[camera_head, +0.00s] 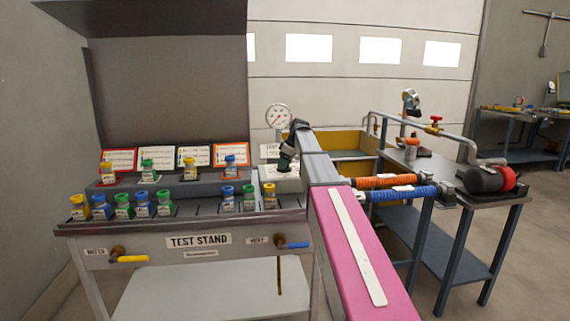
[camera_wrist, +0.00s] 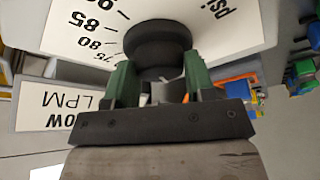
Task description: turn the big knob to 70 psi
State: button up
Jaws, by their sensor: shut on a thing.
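The big black knob (camera_wrist: 157,38) stands on a white dial plate (camera_wrist: 85,25) printed with "75", "80", "85" and "psi". My gripper (camera_wrist: 158,75) has its green fingers shut on the knob, one on each side. In the head view my gripper (camera_head: 287,160) is at the right end of the test stand, above the pale plate (camera_head: 283,183). The knob's pointer mark is hidden, so its setting cannot be read. A round gauge (camera_head: 278,116) with a red needle stands behind my gripper; its figures are too small to read.
The test stand (camera_head: 197,240) holds several capped bottles (camera_head: 123,206) left of my arm. Orange and blue hoses (camera_head: 402,193) and a side table (camera_head: 455,180) with piping are to the right. A "LPM" card (camera_wrist: 75,105) lies beside the dial.

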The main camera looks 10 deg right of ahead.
jog(key=m+t+h, duration=0.1)
jog(key=m, duration=0.2)
jog(key=m+h, duration=0.1)
jog(key=m, duration=0.3)
jog(key=shift+s+a+t, duration=0.15)
jog(key=shift+t, duration=0.25)
jog(key=m+h, duration=0.1)
jog(key=m, duration=0.2)
jog(key=m+h, duration=0.1)
jog(key=m, duration=0.2)
jog(key=shift+a+h, duration=0.1)
jog(key=shift+h, duration=0.2)
jog(key=shift+m, duration=0.3)
jog(key=o, duration=0.9)
jog(key=shift+f, duration=0.1)
jog(key=v, duration=1)
jog(key=shift+s+r, duration=0.15)
jog(key=shift+r, duration=0.25)
